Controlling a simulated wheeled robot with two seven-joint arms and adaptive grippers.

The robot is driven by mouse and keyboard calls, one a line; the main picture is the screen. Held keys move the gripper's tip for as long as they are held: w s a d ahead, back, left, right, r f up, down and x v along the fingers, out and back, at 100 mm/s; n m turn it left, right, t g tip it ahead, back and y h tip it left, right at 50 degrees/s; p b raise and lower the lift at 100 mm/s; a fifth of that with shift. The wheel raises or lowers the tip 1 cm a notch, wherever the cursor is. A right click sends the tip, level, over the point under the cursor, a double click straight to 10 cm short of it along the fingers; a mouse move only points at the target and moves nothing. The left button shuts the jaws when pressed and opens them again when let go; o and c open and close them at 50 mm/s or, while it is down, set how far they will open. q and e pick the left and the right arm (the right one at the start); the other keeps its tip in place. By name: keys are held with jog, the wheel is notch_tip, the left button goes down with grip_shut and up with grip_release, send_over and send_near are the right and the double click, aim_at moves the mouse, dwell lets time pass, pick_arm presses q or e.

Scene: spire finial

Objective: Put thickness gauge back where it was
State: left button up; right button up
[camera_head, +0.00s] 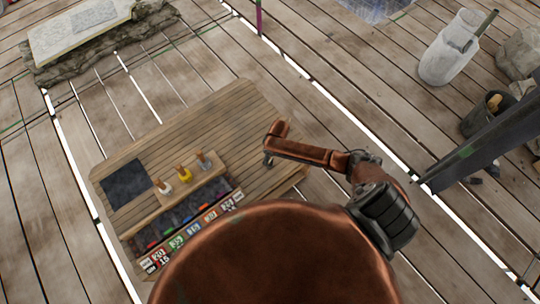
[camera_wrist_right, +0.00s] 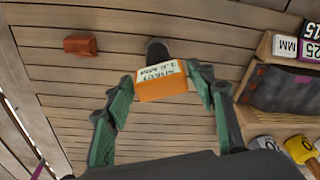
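An orange block with a white lettered label, which I take for the thickness gauge (camera_wrist_right: 164,88), is in the middle of the right wrist view. A dark rounded piece shows just beyond it. My left gripper is not in view.
A reddish-brown block (camera_wrist_right: 80,45) lies on the slats. The rack with handled tools (camera_head: 184,173) and numbered tags (camera_head: 193,230) stands at the table's near left, beside a dark mat (camera_head: 126,185). The table's far part is clear.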

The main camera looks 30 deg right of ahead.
jog(key=shift+o, duration=0.6)
jog(key=shift+r, duration=0.2)
notch_tip(320, 180, up, 12)
jog(key=s+p, duration=0.1)
jog(key=p, duration=0.2)
jog(key=shift+s+d+p, duration=0.25)
jog(key=shift+d+p, duration=0.1)
jog(key=shift+d, duration=0.1)
jog(key=shift+f, duration=0.15)
